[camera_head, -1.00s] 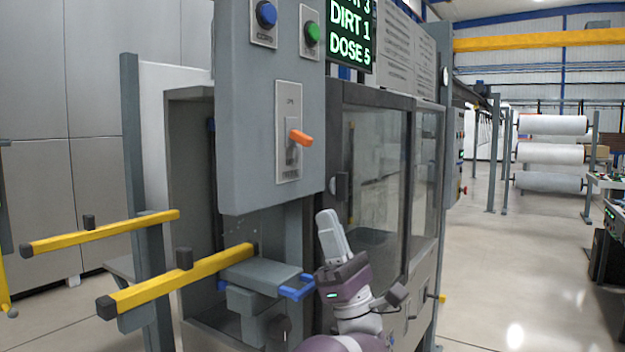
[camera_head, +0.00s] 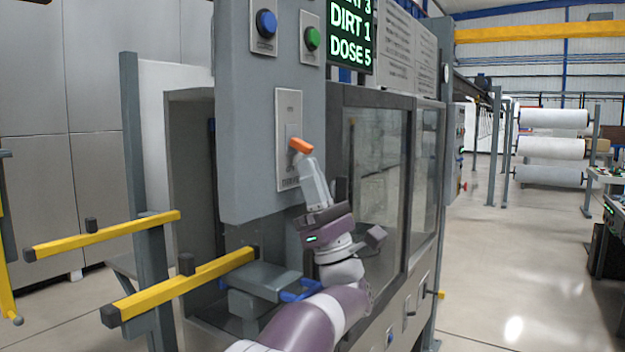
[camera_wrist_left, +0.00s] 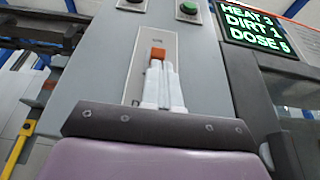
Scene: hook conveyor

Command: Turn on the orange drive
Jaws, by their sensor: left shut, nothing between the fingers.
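The orange drive lever (camera_head: 301,145) sits on a light plate (camera_head: 289,120) on the front of the grey control box. Its tip sticks out towards me. My left gripper (camera_head: 306,160) is shut and empty, pointing up, with its fingertips just under the orange lever. In the left wrist view the shut fingers (camera_wrist_left: 164,68) point up at the orange lever (camera_wrist_left: 157,54), which shows right at their tips. I cannot tell whether they touch it. The plate's lower lettering is partly hidden by the fingers. My right gripper is not in view.
Above the plate are a blue button (camera_head: 266,23) and a green button (camera_head: 312,38). A green-lettered display (camera_head: 350,30) is to their right. Yellow bars (camera_head: 185,283) stick out at lower left. A glass-fronted cabinet (camera_head: 375,180) stands to the right of the box.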

